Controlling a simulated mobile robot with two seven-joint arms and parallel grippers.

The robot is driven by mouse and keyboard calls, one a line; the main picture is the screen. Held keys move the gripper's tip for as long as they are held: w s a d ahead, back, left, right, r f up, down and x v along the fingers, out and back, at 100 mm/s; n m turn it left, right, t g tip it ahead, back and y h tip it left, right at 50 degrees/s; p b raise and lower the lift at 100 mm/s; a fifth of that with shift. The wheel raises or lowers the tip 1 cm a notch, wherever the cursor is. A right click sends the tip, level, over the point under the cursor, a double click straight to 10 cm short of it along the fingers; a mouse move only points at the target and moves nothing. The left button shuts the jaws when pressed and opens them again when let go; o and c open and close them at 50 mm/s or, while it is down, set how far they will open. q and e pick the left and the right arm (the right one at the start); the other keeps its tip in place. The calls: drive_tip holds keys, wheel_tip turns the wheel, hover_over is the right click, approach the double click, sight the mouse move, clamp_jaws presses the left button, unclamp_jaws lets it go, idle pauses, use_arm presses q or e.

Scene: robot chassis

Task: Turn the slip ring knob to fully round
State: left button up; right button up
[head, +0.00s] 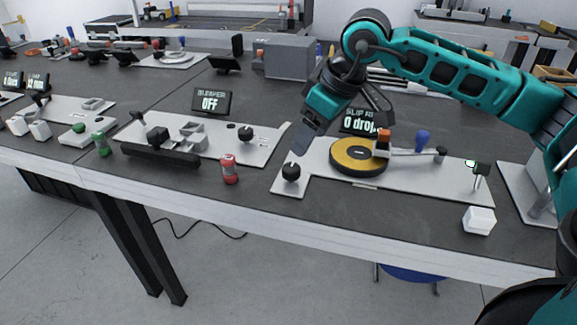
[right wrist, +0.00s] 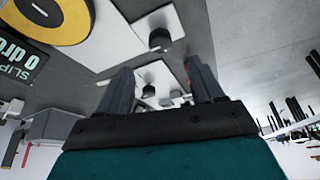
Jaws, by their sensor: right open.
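The slip ring knob (head: 291,173) is a black round knob at the left front corner of a light grey plate (head: 450,181). The same plate carries a yellow and black disc (head: 358,155). My right gripper (head: 299,148) points down just above and behind the knob, apart from it. In the right wrist view, my right gripper's two fingers (right wrist: 161,88) are spread with nothing between them. The knob (right wrist: 160,39) shows there beyond the fingertips, near the top middle. My left gripper is out of view.
A small display reading "0 drop" (head: 360,122) stands behind the disc. A red cylinder (head: 229,169) stands left of the knob. A white block (head: 479,220) lies near the right front edge. The bumper plate (head: 258,155) with its own black knob is further left.

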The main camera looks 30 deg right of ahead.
sight(292, 167)
drive_tip(key=b+x, duration=0.1)
drive_tip(key=x, duration=0.9)
drive_tip(key=shift+r, duration=0.1)
drive_tip(key=c, duration=1.1)
drive_tip(key=shift+o, duration=0.2)
drive_tip(key=shift+a+m+b, duration=0.1)
drive_tip(key=shift+m+b, duration=0.2)
drive_tip(key=shift+b, duration=0.05)
